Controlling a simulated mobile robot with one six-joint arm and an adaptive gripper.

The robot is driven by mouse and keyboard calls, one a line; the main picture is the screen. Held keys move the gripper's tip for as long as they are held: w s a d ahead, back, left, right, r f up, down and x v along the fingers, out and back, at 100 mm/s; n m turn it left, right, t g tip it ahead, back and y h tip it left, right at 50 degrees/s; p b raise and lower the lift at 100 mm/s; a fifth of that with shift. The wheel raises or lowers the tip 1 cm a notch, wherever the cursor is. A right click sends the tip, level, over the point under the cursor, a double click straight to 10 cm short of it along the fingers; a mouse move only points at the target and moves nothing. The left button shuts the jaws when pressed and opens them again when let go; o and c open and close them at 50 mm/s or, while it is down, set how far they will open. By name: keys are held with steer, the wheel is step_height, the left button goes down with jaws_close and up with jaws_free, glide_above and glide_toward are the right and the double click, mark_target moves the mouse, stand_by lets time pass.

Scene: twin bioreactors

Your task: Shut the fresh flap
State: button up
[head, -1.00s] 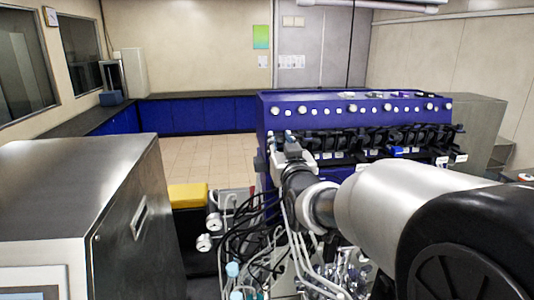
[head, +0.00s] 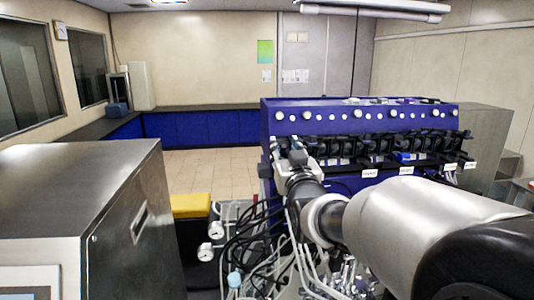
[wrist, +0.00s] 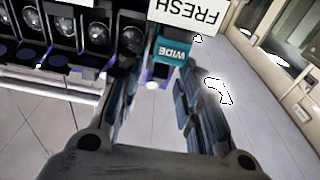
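A white label reading FRESH (wrist: 188,12) shows upside down at the top of the wrist view. Just below it is a teal block marked WIDE (wrist: 172,52), at the end of a row of black pump heads with clear round parts (wrist: 97,33). My gripper (wrist: 158,82) has its two fingers apart, with the teal block beyond and between the tips. I cannot tell whether a finger touches it. In the head view my gripper (head: 294,160) is at the left end of the blue pump unit (head: 350,118). My wrist hides the fresh flap there; its position is unclear.
A steel cabinet (head: 75,200) stands at the left. Hoses and black cables (head: 260,245) hang below my wrist, beside a yellow-topped box (head: 190,205). Tiled floor (head: 210,170) lies open behind. The pump row (head: 390,150) continues to the right.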

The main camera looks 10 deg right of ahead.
steer(key=s+f, duration=0.1)
steer(key=s, duration=1.1)
steer(key=shift+f, duration=0.25)
steer(key=shift+w, duration=0.15)
